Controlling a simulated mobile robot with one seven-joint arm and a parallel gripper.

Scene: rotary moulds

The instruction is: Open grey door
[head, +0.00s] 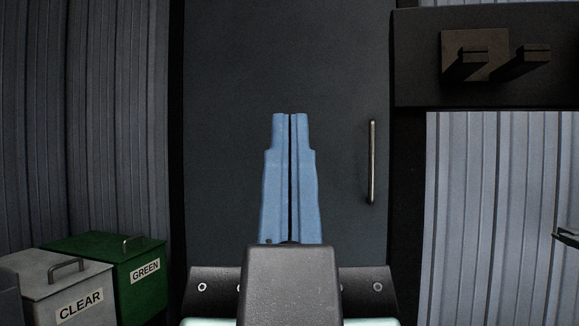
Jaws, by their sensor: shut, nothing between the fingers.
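The grey door (230,120) is a flat, dark panel straight ahead in the head view, and it looks closed. Its handle (372,162) is a thin vertical metal bar near the door's right edge. My gripper (290,116) points at the middle of the door, left of the handle. Its blue fingers are together with nothing between them. It does not overlap the handle in the picture, and I cannot tell its distance from the door. The lower part of the door is hidden behind my gripper and its mount.
At the lower left stand a green bin (70,244) labelled GREEN and a grey bin (35,275) labelled CLEAR, both with lid handles. A dark panel with a block and two pegs (490,55) is at the upper right. Corrugated walls (110,120) flank the door.

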